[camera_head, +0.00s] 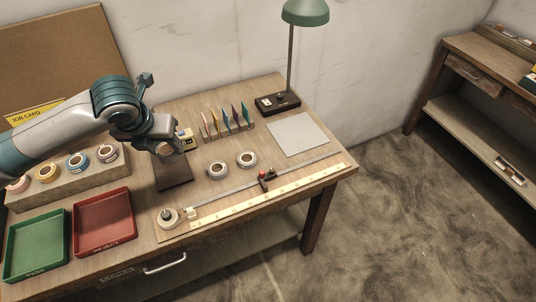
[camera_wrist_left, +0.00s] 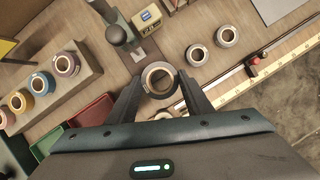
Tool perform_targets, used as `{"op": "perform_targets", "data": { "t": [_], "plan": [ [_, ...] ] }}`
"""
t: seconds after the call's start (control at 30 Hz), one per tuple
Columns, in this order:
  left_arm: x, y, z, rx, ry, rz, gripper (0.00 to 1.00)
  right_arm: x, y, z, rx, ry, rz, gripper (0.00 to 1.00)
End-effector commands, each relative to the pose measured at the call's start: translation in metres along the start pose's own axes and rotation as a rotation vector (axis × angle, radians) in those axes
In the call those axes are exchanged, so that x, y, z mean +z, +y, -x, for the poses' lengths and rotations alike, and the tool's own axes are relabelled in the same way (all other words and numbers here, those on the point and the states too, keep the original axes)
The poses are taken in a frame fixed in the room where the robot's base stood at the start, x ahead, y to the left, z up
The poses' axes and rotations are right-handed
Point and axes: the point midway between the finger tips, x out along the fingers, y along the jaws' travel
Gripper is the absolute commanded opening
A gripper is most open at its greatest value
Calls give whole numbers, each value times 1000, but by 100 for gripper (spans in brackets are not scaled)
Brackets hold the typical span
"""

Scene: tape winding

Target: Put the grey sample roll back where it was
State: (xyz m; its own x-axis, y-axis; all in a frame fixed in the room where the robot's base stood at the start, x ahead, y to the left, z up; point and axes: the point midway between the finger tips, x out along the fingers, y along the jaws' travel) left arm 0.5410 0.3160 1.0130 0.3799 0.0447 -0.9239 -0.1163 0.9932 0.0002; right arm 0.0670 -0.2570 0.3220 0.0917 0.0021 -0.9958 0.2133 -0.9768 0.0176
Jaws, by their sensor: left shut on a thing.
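My left gripper (camera_head: 166,147) is above the table, in front of the gauge stand, whose dark base (camera_head: 174,178) shows below it. In the left wrist view, the left gripper (camera_wrist_left: 159,81) is shut on a pale greyish roll with a brown core (camera_wrist_left: 158,66), held between the fingertips. In the head view the gripper mostly hides this roll. Two pale rolls stand side by side on the table, a left one (camera_head: 217,170) and a right one (camera_head: 247,160). They also show in the left wrist view (camera_wrist_left: 197,54). My right gripper is not in view.
A stepped wooden rack (camera_head: 70,185) holds several coloured rolls at the left. The green tray (camera_head: 37,245) and red tray (camera_head: 104,222) lie in front. A ruler track (camera_head: 270,200) runs along the front edge. A lamp (camera_head: 291,60) and a grey mat (camera_head: 298,135) are at the right.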

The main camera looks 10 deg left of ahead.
Motion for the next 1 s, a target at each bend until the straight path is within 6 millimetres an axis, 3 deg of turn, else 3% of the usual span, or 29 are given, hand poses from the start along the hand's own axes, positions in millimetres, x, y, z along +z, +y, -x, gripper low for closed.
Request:
{"op": "perform_targets", "data": {
  "t": [0.5, 1.0],
  "plan": [
    [44, -147, -52, -56, 0, -125, 21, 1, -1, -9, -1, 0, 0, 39],
    [52, -312, -63, -116, 0, -276, 21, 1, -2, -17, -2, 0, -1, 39]
  ]
}}
